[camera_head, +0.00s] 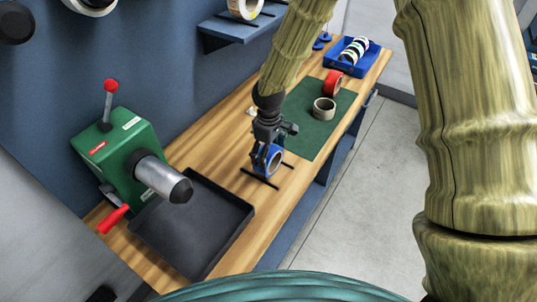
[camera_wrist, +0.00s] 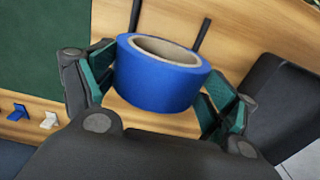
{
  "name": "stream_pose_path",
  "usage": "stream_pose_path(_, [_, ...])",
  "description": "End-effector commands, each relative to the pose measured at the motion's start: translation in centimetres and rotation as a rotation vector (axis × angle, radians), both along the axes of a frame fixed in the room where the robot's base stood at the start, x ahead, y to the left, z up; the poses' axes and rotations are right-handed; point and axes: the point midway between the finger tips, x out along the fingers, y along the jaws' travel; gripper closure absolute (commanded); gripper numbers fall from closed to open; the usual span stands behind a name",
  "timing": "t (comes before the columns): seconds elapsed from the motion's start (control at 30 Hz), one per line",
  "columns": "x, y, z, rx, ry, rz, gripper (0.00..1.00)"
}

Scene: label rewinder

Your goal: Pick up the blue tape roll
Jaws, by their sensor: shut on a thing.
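The blue tape roll (camera_head: 267,160) is between the fingers of my gripper (camera_head: 268,150), at the wooden bench top near two thin dark rails (camera_head: 259,178). In the wrist view the blue roll (camera_wrist: 160,76) shows its tan core, with the green-padded fingers of my gripper (camera_wrist: 158,92) against its left and right sides. My gripper is shut on the roll. I cannot tell whether the roll touches the rails (camera_wrist: 201,36) or is slightly above them.
A black tray (camera_head: 190,225) and a green machine (camera_head: 122,155) with a grey spindle stand to the left. A green mat (camera_head: 311,133) holds a red roll (camera_head: 333,83) and a tan roll (camera_head: 324,108). A blue bin (camera_head: 341,63) with several rolls stands at the far end.

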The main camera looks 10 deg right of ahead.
Motion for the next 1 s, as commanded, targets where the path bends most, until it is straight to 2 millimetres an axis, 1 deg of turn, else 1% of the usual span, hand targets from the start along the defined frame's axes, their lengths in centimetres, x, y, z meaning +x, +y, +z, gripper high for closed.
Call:
stream_pose_path(0.17, [0.1,0.0,1.0,0.001,-0.002,0.0,0.45])
stream_pose_path(0.4, [0.0,0.0,3.4,0.001,-0.004,0.0,0.45])
stream_pose_path(0.67, [-5.0,-0.6,3.6,-0.001,0.0,-0.001,0.45])
stream_pose_path(0.8, [-8.1,-1.0,3.9,-0.001,-0.001,0.0,0.45])
stream_pose_path(1.0, [-12.0,-1.4,4.3,-0.001,-0.001,0.0,0.45])
